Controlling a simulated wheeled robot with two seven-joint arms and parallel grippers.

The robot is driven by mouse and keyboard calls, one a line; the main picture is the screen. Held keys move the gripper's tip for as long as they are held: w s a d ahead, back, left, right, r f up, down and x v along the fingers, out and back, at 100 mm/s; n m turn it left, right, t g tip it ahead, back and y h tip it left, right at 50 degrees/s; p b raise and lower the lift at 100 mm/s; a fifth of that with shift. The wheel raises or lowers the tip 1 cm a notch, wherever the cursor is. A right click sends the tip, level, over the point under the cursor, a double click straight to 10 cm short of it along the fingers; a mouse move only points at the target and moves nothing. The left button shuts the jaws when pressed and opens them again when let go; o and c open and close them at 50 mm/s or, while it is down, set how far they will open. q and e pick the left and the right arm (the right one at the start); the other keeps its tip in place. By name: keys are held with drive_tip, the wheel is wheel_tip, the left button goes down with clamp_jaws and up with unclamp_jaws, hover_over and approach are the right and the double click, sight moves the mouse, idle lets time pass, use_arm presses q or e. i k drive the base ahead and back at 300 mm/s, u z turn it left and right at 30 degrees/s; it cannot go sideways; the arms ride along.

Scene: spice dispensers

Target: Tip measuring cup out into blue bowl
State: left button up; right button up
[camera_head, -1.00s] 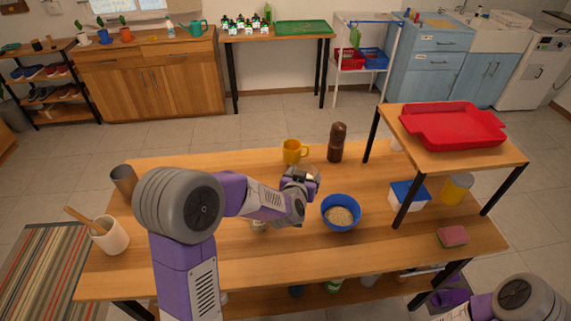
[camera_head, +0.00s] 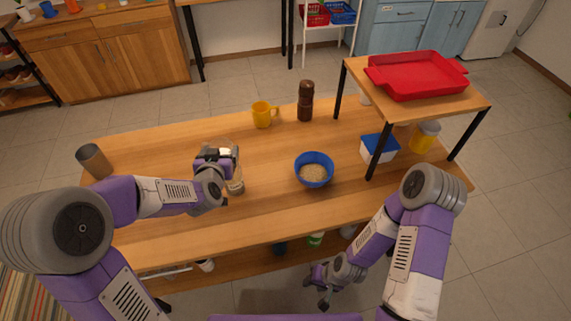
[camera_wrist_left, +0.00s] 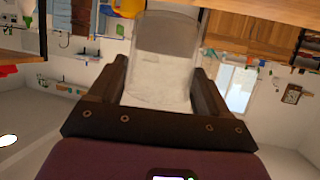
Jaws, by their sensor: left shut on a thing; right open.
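The blue bowl (camera_head: 314,157) stands upright on the wooden table, with pale grain-like contents in it. My left gripper (camera_head: 222,155) is above the table, well left of the bowl, and shut on the clear measuring cup. In the left wrist view the cup (camera_wrist_left: 165,35) sits between the two fingers (camera_wrist_left: 160,85), with whitish stuff showing in it. In the head view the cup is small and partly hidden by the gripper, so its exact tilt is unclear. My right gripper (camera_head: 322,298) is open and empty, low in front of the table's front edge.
A glass jar (camera_head: 236,184) stands just below my left gripper. A yellow mug (camera_head: 262,115) and a brown grinder (camera_head: 305,102) stand behind the bowl. A raised shelf with a red tray (camera_head: 420,75) is at the right. The table between jar and bowl is clear.

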sight(313, 169)
drive_tip(key=u, duration=1)
drive_tip(key=k, duration=0.95)
drive_tip(key=z, duration=1.6)
drive_tip(key=i, duration=1)
